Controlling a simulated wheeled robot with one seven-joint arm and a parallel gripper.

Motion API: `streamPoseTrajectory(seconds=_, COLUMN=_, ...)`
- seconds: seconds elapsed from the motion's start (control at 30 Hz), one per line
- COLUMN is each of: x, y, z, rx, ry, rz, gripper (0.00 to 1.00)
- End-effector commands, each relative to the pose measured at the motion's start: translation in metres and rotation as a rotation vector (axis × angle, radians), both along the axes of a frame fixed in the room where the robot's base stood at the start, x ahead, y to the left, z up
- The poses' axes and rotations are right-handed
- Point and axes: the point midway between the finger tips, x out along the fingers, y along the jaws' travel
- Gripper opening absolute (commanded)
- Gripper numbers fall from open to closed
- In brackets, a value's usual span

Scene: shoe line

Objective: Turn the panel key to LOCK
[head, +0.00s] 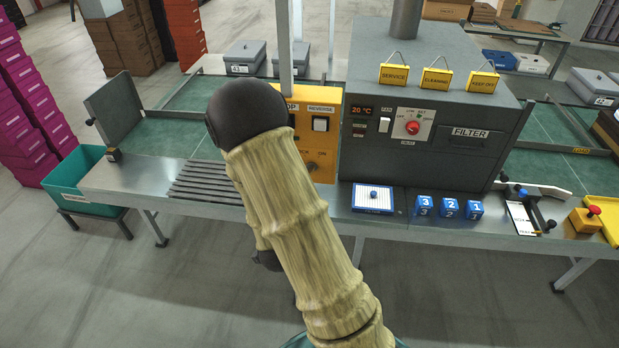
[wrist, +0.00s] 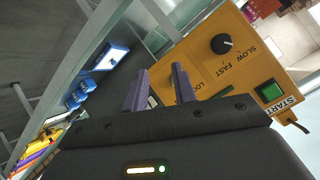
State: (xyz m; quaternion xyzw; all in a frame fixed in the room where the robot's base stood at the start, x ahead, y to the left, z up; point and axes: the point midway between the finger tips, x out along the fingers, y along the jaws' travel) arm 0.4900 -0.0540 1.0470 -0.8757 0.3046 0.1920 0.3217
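The yellow control panel (head: 322,150) stands left of the grey oven, partly hidden by my arm in the head view. In the wrist view the panel (wrist: 205,55) shows tilted, with a black SLOW/FAST knob (wrist: 221,44), a green START button (wrist: 270,92) and a partly covered label beginning "LO". I cannot make out the key; my gripper may cover it. My gripper (wrist: 159,90) is open, its two fingers apart with no held thing visible between them. The right finger overlaps the panel's edge in the picture; I cannot tell if it touches. My gripper is hidden in the head view.
The grey oven (head: 425,165) with a red dial and yellow signs stands right of the panel. A blue-edged white tray (head: 373,198) and blue numbered blocks (head: 448,208) lie on the bench front. A teal bin (head: 75,185) is at the left end.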

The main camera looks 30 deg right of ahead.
Motion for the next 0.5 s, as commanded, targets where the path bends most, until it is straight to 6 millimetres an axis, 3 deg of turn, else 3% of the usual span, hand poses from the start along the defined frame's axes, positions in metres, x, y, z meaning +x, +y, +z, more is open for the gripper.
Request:
streamPoseTrajectory(seconds=0.03, x=-0.001, y=-0.006, z=-0.010, rx=-0.026, ry=-0.048, rz=-0.033, gripper=0.27)
streamPoseTrajectory(seconds=0.17, x=-0.003, y=-0.020, z=-0.014, rx=-0.100, ry=-0.209, rz=-0.100, gripper=0.27)
streamPoseTrajectory(seconds=0.3, x=-0.010, y=-0.030, z=-0.011, rx=-0.185, ry=-0.373, rz=-0.128, gripper=0.27)
streamPoseTrajectory(seconds=0.5, x=-0.015, y=-0.029, z=-0.003, rx=-0.248, ry=-0.498, rz=-0.111, gripper=0.27)
